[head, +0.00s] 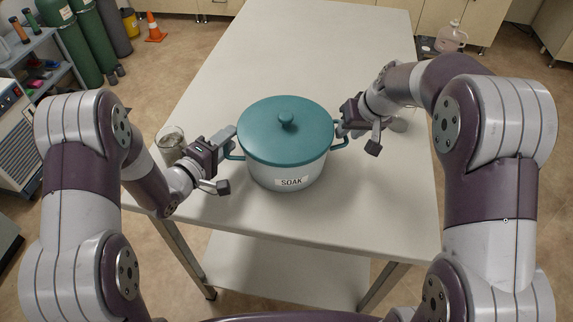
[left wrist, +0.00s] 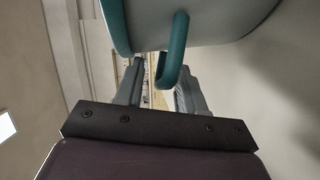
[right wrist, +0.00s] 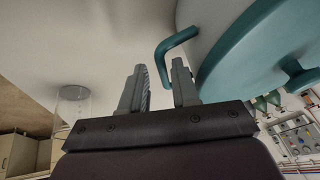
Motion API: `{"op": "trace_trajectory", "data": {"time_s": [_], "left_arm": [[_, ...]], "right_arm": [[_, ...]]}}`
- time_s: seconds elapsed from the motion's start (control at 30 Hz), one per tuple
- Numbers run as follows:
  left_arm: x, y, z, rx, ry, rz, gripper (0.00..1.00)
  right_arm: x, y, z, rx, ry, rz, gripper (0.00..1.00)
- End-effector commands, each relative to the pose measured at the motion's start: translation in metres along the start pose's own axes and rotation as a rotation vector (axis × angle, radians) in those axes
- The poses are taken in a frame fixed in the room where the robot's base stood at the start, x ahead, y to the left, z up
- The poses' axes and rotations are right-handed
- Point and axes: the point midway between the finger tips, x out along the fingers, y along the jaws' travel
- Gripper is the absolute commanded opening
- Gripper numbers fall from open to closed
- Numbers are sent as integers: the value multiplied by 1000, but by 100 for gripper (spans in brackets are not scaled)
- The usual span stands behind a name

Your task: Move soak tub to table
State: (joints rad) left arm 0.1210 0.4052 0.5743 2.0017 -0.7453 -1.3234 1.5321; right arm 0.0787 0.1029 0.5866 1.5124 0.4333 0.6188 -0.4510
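The soak tub (head: 287,168) is a pale pot with a teal lid, two teal side handles and a "SOAK" label. It stands upright on the white table (head: 330,50), near its front edge. My left gripper (head: 228,142) is at the tub's left handle. In the left wrist view its fingers are apart, with the handle (left wrist: 174,55) at the gap between them. My right gripper (head: 344,128) is at the right handle. In the right wrist view its fingers are apart and the handle (right wrist: 178,44) lies just past the fingertips. Neither gripper visibly clamps a handle.
A clear glass vessel (head: 170,144) stands left of my left gripper. Another glass (right wrist: 73,105) stands by my right gripper. The table behind the tub is clear. Gas cylinders (head: 70,40) and an orange cone (head: 153,27) stand on the floor at the back left.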

Motion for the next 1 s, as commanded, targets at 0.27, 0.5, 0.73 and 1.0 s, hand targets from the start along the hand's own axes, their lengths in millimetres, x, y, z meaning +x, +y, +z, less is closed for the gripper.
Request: {"op": "trace_trajectory", "data": {"time_s": [0.27, 0.5, 0.73, 1.0], "left_arm": [[-16, 0, 0, 0, -2, -1, 41], [-62, 0, 0, 0, 3, -1, 41], [-80, 1, 0, 1, 0, 1, 41], [-80, 1, 0, 1, 0, 1, 41]], "right_arm": [[0, -2, 0, -1, -3, -3, 36], [0, -1, 0, -1, -2, -2, 36], [-7, -1, 0, -1, 0, -2, 36], [-74, -1, 0, -1, 3, 0, 36]]}}
